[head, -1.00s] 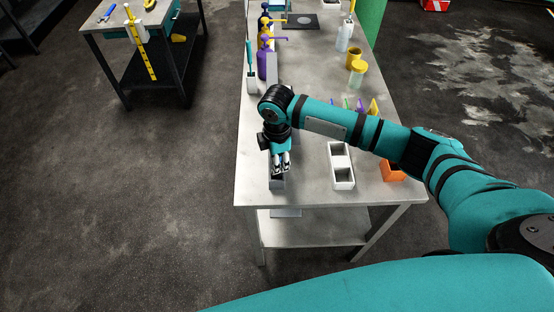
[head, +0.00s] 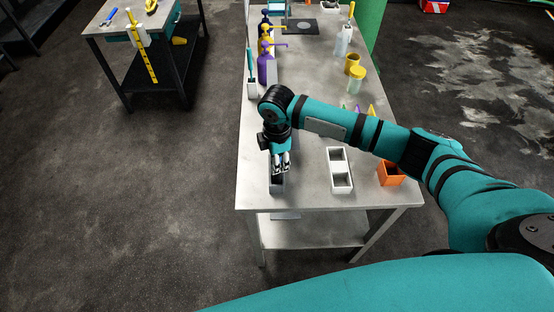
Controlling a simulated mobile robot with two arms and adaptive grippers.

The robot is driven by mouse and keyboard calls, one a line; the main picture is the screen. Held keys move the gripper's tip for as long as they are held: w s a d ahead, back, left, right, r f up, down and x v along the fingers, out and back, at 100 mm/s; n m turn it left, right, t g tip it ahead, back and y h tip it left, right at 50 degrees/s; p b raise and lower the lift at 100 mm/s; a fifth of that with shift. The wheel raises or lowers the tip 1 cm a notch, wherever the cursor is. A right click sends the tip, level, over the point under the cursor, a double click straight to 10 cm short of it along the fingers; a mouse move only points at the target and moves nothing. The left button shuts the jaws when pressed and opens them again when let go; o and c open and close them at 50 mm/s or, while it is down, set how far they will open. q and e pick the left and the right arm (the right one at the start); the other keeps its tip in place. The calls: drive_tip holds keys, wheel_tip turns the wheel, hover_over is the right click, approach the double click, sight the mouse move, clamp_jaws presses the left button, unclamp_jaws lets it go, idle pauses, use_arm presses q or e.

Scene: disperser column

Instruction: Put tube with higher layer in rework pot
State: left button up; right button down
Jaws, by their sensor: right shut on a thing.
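My right gripper (head: 281,168) points down at the near left end of the steel table (head: 310,195). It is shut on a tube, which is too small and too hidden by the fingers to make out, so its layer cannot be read. A narrow grey holder (head: 277,186) stands directly below and around the fingertips; its inside is mostly hidden. A white two-compartment holder (head: 341,181) stands to the right. An orange open pot (head: 391,175) stands near the right edge; I cannot read any label on it. My left gripper is out of view.
A purple pump bottle (head: 266,70), a holder with a teal-handled tool (head: 252,88), a yellow-lidded jar (head: 356,80) and a mustard cup (head: 352,64) stand farther back. My right forearm crosses above the table. Bare tabletop lies between the grey and white holders.

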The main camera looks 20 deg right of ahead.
drive_tip(key=shift+r+p, duration=0.45)
drive_tip(key=shift+r, duration=0.1)
drive_tip(key=shift+r+p, duration=0.75)
drive_tip(key=shift+r, duration=0.35)
drive_tip(key=shift+r, duration=0.3)
drive_tip(key=shift+r, duration=2.2)
